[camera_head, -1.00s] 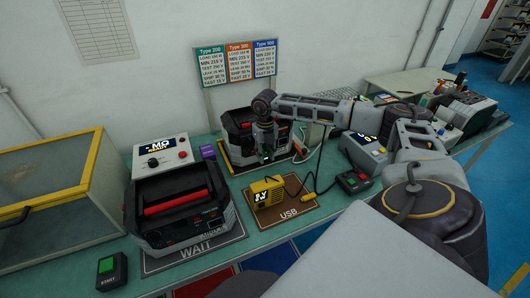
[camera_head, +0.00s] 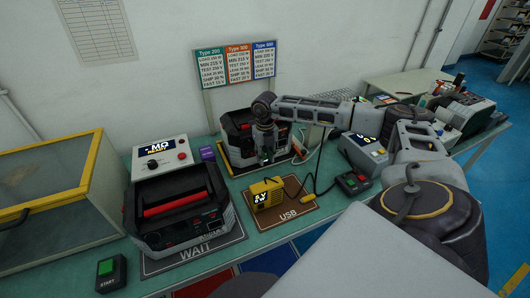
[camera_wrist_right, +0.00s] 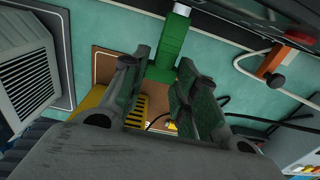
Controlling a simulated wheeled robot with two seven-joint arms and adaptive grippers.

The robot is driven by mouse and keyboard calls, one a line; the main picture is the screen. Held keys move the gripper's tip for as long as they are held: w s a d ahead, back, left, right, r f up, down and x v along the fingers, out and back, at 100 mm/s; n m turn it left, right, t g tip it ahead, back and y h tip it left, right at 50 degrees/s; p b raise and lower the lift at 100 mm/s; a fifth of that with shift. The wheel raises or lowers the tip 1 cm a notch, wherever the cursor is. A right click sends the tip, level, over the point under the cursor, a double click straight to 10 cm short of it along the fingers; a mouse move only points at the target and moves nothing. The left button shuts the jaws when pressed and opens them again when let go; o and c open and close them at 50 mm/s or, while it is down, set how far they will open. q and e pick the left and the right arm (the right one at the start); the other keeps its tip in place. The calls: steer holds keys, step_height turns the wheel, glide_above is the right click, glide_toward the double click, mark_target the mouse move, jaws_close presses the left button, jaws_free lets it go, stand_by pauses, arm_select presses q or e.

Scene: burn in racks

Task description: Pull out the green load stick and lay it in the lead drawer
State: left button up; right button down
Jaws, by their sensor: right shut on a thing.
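The green load stick (camera_wrist_right: 174,40) shows in the right wrist view, its near end between my right fingers. My right gripper (camera_wrist_right: 157,80) is shut on it; in the head view the gripper (camera_head: 266,156) is small, in front of the rear black power unit (camera_head: 235,129). I cannot make out the lead drawer for certain. Blue (camera_head: 268,259) and red (camera_head: 204,285) panels show below the front table edge. My left gripper is not in view.
A yellow USB meter (camera_head: 266,193) with a cable stands just in front of my right gripper. Another black unit with a red handle (camera_head: 176,205) is on the WAIT mat (camera_head: 197,254). A small button box (camera_head: 352,182) is to the right. A glass-sided case (camera_head: 45,205) stands at left.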

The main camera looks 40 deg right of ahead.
steer(key=shift+s+a, duration=0.25)
steer(key=shift+s, duration=0.6)
stand_by(1.0)
